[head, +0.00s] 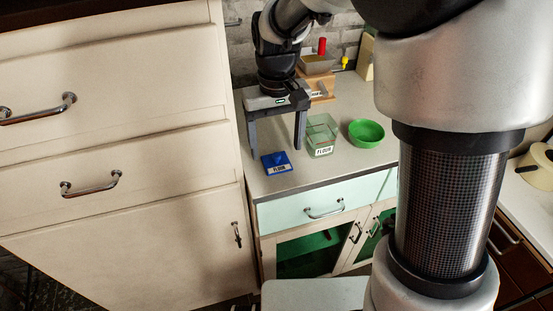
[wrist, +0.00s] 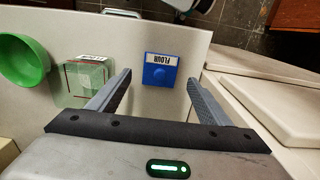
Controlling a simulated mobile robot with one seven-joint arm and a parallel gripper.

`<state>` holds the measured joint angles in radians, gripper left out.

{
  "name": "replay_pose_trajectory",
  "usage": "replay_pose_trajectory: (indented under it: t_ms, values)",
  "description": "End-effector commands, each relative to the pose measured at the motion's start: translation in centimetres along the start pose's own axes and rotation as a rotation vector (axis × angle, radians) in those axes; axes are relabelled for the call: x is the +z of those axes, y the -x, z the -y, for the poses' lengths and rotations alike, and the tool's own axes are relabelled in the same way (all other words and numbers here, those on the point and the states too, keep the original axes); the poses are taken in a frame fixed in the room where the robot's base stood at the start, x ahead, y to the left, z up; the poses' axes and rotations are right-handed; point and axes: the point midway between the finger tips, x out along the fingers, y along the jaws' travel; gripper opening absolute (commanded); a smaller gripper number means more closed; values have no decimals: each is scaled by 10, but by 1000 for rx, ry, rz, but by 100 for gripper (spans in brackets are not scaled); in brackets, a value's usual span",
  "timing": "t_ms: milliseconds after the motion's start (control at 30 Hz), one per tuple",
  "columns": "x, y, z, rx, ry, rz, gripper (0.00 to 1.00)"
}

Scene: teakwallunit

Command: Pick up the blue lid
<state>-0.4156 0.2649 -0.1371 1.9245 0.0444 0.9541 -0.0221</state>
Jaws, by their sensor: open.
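The blue lid (head: 277,163) is a small flat square with a raised knob and a white "FLOUR" label. It lies on the grey countertop near the front left edge. In the wrist view the lid (wrist: 160,70) shows between and beyond my two fingers. My gripper (head: 276,150) is open and empty, pointing down above the counter beside the cream cabinet. In the wrist view its fingers (wrist: 158,90) are spread wide to either side of the lid, not seen touching it.
A clear glass container (head: 320,136) labelled "FLOUR" stands just right of the lid. A green bowl (head: 366,133) is further right. A wooden box (head: 322,88) stands behind. The tall cream cabinet (head: 120,150) closes off the left side. Mint drawers (head: 315,208) are below the counter.

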Motion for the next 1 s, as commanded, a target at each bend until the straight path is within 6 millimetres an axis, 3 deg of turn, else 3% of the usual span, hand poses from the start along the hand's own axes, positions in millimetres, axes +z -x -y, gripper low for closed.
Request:
replay_pose_trajectory:
  t_ms: [100,200,467,500,767,1000]
  values:
    - [2,-22,0,1,0,5,72]
    - [1,-31,0,1,1,3,72]
    - [1,-35,0,0,1,1,72]
    - [1,-35,0,0,1,1,70]
    - [1,-35,0,0,0,1,28]
    - [0,-33,0,0,0,0,28]
